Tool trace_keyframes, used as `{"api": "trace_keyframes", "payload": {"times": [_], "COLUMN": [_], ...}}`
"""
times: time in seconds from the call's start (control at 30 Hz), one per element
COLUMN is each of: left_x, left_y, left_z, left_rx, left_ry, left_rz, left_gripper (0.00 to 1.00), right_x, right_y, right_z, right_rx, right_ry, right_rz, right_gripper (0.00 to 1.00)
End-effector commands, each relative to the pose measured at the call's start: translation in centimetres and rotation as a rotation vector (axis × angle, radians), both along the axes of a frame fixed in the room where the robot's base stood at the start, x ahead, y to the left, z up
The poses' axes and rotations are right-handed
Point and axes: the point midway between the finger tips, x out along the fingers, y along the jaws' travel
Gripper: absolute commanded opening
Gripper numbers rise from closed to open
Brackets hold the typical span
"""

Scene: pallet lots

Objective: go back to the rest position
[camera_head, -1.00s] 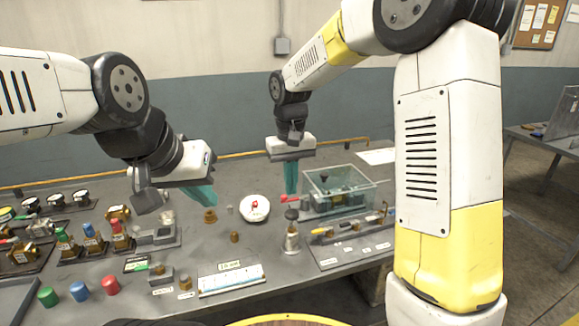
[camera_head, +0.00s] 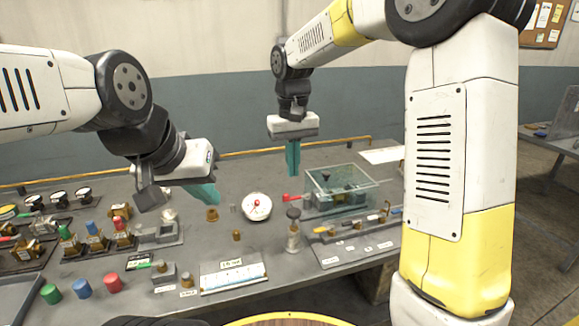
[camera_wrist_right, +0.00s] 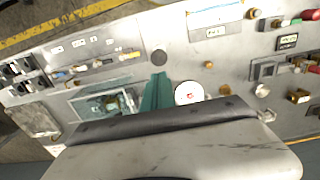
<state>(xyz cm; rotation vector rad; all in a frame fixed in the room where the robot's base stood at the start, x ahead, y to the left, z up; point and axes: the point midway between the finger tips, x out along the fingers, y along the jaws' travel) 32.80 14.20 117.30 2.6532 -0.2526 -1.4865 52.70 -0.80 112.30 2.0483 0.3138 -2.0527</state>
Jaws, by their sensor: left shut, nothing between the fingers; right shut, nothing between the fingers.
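My left gripper (camera_head: 205,194) has teal fingers, shut and empty, and hangs above the middle-left of the grey bench. My right gripper (camera_head: 293,158) has teal fingers, shut and empty, and points down above the back of the bench, to the left of the clear box. In the right wrist view the shut teal fingers (camera_wrist_right: 157,92) show between the clear box and the white dial. Neither gripper visibly touches anything.
A clear box (camera_head: 340,190) stands on the grey bench (camera_head: 222,225). A white dial (camera_head: 257,206) lies left of it. Red, blue and green knobs (camera_head: 113,284) fill the bench's left part. A slotted plate (camera_head: 355,238) lies front right. Air above the bench is free.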

Motion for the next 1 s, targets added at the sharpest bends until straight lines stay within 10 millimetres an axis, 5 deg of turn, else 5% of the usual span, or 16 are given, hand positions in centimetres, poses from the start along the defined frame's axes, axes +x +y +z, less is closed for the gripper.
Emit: {"api": "trace_keyframes", "payload": {"times": [0.37, 0.7, 1.0], "left_x": [0.0, 0.0, 0.0], "left_y": [0.0, 0.0, 0.0], "left_z": [0.0, 0.0, 0.0], "left_rx": [0.0, 0.0, 0.0], "left_ry": [0.0, 0.0, 0.0], "left_rz": [0.0, 0.0, 0.0], "left_gripper": [0.0, 0.0, 0.0], "right_x": [-1.5, -10.6, -18.0], "right_y": [-1.9, -9.4, -12.9], "right_z": [1.8, 6.2, 5.7], "right_rx": [0.032, 0.167, 0.253], "right_ry": [-0.044, -0.267, -0.459], "right_rz": [-0.025, -0.133, -0.223], "right_gripper": [0.0, 0.0, 0.0]}}
